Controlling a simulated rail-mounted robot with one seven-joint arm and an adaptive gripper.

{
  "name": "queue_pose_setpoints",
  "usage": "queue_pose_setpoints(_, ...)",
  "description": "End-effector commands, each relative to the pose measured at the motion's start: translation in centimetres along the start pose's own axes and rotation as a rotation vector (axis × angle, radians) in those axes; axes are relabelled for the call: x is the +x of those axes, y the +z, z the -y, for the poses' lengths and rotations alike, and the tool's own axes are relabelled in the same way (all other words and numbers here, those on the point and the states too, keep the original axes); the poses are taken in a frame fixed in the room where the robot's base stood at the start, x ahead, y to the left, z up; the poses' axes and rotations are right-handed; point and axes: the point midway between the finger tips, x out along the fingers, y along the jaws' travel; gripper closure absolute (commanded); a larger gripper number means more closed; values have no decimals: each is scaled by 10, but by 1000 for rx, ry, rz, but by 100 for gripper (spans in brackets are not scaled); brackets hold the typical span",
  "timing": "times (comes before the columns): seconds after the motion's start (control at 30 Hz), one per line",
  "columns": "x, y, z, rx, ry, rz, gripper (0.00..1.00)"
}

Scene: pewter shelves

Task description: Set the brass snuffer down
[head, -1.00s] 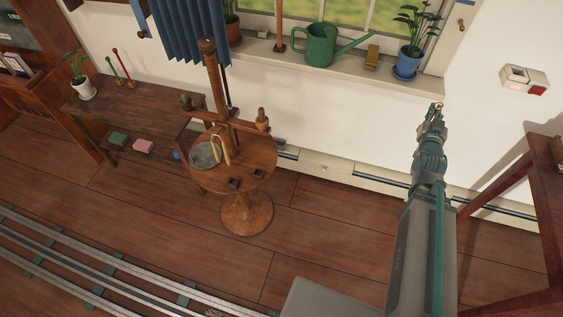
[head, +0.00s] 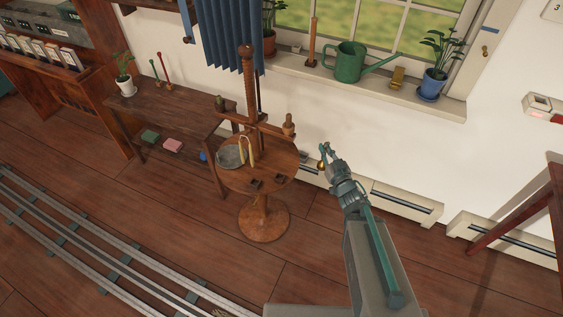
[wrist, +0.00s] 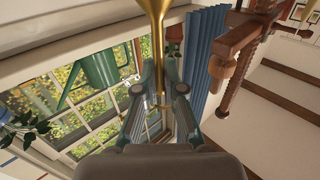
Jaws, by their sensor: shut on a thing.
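The brass snuffer (wrist: 159,22) is a thin gold-coloured rod with a flared end toward the top edge of the wrist view. My gripper (wrist: 160,92) is shut on its rod, with a finger on each side. In the head view the snuffer (head: 321,166) is only a small brass spot by my gripper (head: 325,151). My gripper holds it in the air, right of the round wooden pedestal table (head: 284,172) and apart from it.
The round table bears a grey disc (head: 230,157), cream candles (head: 249,150), small dark blocks and a tall wooden post (head: 246,90). A dark side table (head: 165,112) stands left. The windowsill holds a green watering can (head: 349,63) and potted plants. A wall heater (head: 405,203) is behind my arm.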

Motion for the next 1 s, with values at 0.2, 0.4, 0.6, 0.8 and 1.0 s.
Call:
queue_pose_setpoints(0.2,-28,41,42,2,-163,4,100)
queue_pose_setpoints(0.4,-38,56,59,-1,-227,3,100)
queue_pose_setpoints(0.6,-23,62,65,-4,-236,0,100)
queue_pose_setpoints(0.8,3,62,70,-4,-235,-1,100)
queue_pose_setpoints(1.0,20,63,75,-4,-234,0,100)
